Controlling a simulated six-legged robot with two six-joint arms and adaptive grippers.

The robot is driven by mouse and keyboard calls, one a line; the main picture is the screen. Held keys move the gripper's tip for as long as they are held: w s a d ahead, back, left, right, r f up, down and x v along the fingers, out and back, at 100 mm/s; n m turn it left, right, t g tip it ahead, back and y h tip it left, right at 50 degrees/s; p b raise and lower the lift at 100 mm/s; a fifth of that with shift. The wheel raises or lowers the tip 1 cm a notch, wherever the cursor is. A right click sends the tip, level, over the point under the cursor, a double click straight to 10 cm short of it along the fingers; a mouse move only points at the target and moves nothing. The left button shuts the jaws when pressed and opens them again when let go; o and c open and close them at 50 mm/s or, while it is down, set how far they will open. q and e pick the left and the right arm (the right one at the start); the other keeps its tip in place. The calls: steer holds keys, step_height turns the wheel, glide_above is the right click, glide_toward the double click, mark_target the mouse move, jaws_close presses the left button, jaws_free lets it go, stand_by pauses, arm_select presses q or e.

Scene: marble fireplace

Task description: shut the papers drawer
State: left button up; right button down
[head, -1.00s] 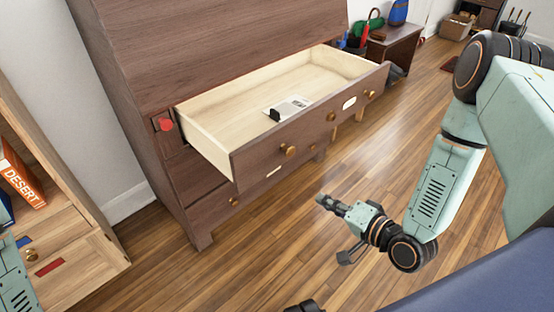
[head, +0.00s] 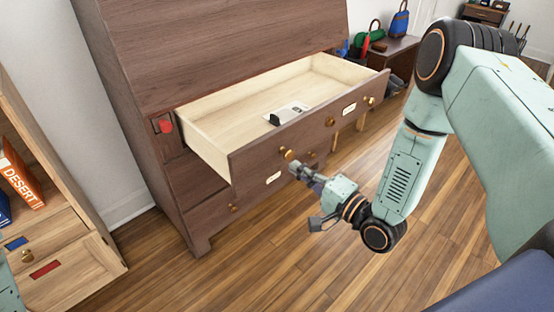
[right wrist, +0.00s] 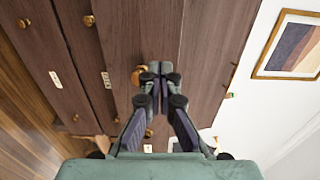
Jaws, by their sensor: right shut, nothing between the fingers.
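A dark wood drawer (head: 255,152) stands pulled well out of the bureau in the head view, with its pale inside showing. I take it as the papers drawer; its label is too small to read. A white item with a black part (head: 288,113) lies inside. My right gripper (head: 294,168) is shut and empty, just in front of the drawer front near its left brass knob (head: 287,154). In the right wrist view the closed fingertips (right wrist: 156,70) are beside a brass knob (right wrist: 138,76). I cannot tell whether they touch the wood. My left gripper is out of view.
The bureau (head: 200,50) has more drawers below, with knobs and white labels. A light wood cabinet (head: 70,255) with books stands at the left. A side table (head: 385,50) with bags is behind at the right. The wood floor in front is clear.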

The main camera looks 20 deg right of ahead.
mark_target(268, 149)
steer(key=b+x, duration=0.2)
steer(key=x, duration=0.6)
steer(key=shift+a, duration=0.1)
